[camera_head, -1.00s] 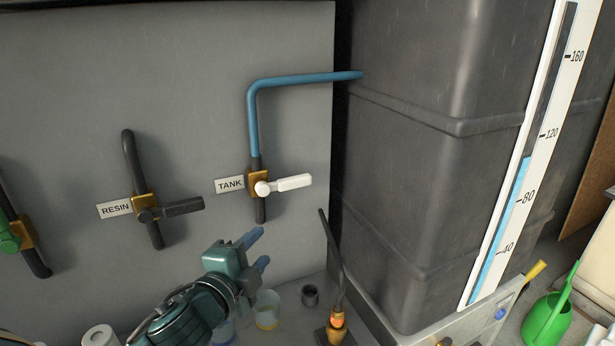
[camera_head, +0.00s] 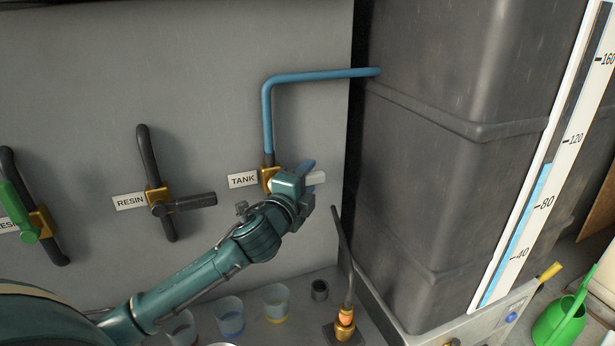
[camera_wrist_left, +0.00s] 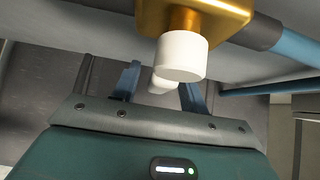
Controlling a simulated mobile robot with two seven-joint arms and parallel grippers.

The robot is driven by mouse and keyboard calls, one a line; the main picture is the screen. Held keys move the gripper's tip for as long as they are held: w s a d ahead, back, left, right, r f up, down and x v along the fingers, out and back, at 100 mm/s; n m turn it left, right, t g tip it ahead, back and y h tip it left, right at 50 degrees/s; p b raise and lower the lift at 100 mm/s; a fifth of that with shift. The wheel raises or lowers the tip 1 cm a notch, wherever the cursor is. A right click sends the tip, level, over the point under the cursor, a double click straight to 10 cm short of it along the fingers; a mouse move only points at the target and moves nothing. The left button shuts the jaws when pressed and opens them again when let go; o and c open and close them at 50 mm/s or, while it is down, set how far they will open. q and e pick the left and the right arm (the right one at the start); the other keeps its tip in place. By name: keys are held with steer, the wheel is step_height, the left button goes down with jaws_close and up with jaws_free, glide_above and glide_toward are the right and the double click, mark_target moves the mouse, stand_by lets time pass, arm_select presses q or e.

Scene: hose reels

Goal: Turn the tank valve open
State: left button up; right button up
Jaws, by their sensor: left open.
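The tank valve is a brass body (camera_head: 268,175) with a white lever (camera_head: 317,178) pointing right, below the blue pipe, beside the TANK label (camera_head: 243,180). My left gripper (camera_head: 304,175) is at the lever and hides most of it in the head view. In the left wrist view, the white round hub (camera_wrist_left: 182,57) sits under the brass body (camera_wrist_left: 205,14). The lever (camera_wrist_left: 160,86) runs from it between the two blue fingers of my open left gripper (camera_wrist_left: 159,90). I cannot tell whether either finger touches the lever. My right gripper is not in view.
The RESIN valve (camera_head: 160,200) with a black lever and a green-handled valve (camera_head: 28,222) are further left. A large grey tank (camera_head: 430,180) stands right, with a level gauge (camera_head: 535,185).

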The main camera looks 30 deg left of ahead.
arm_select(q)
steer(key=shift+w, duration=0.2)
jaws_close()
stand_by(0.4)
